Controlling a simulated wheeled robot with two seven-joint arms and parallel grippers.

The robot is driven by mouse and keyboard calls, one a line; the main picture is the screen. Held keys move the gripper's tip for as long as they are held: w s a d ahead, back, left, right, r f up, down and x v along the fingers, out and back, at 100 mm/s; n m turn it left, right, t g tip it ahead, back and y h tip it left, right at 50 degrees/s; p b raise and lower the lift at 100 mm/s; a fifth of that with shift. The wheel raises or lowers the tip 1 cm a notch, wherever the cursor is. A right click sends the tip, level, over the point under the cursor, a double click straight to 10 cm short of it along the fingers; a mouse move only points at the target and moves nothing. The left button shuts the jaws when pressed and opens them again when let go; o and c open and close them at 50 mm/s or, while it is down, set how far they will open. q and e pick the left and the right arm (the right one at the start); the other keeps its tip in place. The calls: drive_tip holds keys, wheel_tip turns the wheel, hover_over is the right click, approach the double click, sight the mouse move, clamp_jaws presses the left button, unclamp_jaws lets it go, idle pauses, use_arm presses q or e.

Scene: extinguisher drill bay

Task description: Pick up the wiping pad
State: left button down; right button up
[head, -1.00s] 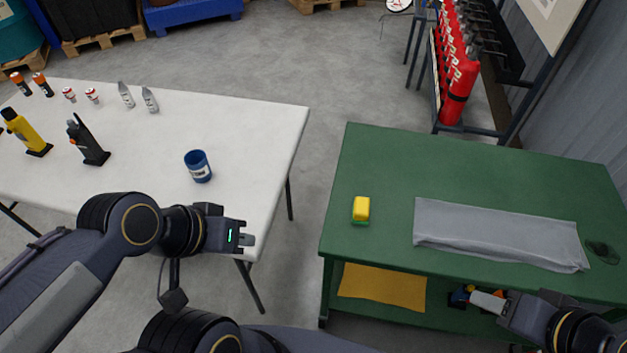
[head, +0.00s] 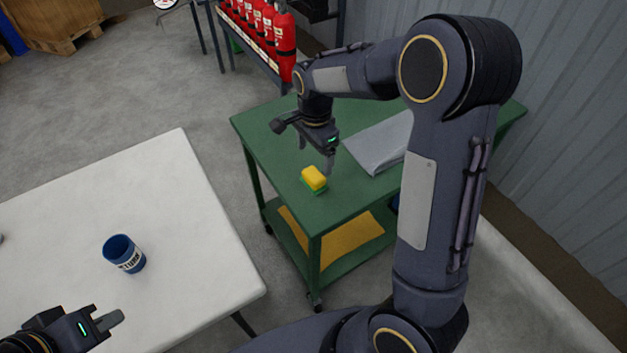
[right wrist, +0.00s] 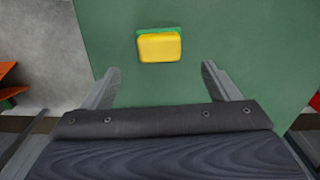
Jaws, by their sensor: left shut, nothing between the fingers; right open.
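The wiping pad (head: 314,178) is a small yellow block with a green underside, lying on the green table (head: 262,142) near its left end. It also shows in the right wrist view (right wrist: 160,46), ahead of the fingertips and roughly centred between them. My right gripper (head: 316,160) is open and empty, pointing down above the table just behind the pad. In the right wrist view its two fingers (right wrist: 160,78) are spread wider than the pad, and neither touches it. My left gripper (head: 116,318) is shut and empty over the front of the white table.
A blue cup (head: 124,254) stands on the white table (head: 185,210). A grey cloth (head: 375,148) lies on the green table right of the pad. A yellow cloth (head: 350,235) lies on its lower shelf. Red extinguishers (head: 284,45) stand on a rack behind.

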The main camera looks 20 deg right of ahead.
sight(316, 173)
drive_tip(key=f, duration=0.8)
drive_tip(key=shift+d, duration=0.2)
drive_tip(key=c, duration=0.9)
